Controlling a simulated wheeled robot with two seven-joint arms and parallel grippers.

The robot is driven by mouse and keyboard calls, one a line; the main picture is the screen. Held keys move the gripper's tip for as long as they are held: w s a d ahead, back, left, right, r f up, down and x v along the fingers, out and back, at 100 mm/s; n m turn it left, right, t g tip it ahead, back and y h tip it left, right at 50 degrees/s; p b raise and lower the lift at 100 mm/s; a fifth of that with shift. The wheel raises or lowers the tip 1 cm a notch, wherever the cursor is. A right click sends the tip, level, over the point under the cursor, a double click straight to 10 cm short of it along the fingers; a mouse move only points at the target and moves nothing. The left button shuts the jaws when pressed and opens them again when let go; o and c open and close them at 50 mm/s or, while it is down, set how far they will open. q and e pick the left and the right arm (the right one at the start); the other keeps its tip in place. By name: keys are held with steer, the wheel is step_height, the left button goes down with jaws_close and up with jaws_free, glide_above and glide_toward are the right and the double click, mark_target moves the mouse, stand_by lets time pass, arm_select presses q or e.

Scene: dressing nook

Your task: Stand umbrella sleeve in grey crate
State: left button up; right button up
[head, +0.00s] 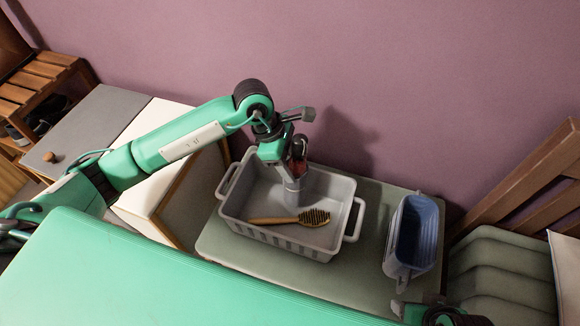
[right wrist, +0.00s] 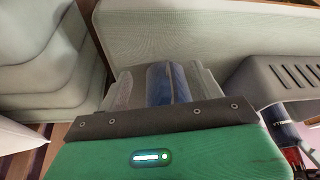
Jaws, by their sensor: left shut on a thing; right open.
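The umbrella sleeve (head: 292,188) is a grey tube, roughly upright, with its lower end inside the grey crate (head: 230,222). I cannot tell whether it touches the crate's floor. My left gripper (head: 290,164) is above the crate and shut on the sleeve's upper part. Something red and dark shows at the sleeve's top, partly hidden by the gripper. The crate's slotted side also shows in the right wrist view (right wrist: 283,80). My right gripper (head: 432,314) is open, at the bottom edge of the head view, near the blue-grey bin and away from the crate.
A wooden hairbrush (head: 285,219) with dark bristles lies in the crate's front part. A blue-grey bin (head: 429,232) stands to the right on the same green-grey top (head: 360,262). A white cabinet (head: 150,190) is at left, a slatted wooden chair (head: 530,175) at right.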

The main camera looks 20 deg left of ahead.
arm_select(q)
step_height(320, 180, down, 3)
arm_select(e)
steer(key=shift+w+a+f, duration=0.15)
steer(key=shift+a+f, duration=0.05)
steer(key=shift+a, duration=0.1)
arm_select(q)
steer(key=shift+f, duration=0.1)
steer(key=shift+f, duration=0.1)
steer(key=o, duration=1.2)
arm_select(e)
steer(key=shift+w+a+f+t, duration=0.1)
steer(key=shift+w+a+t, duration=0.25)
steer(key=shift+a+t, duration=0.1)
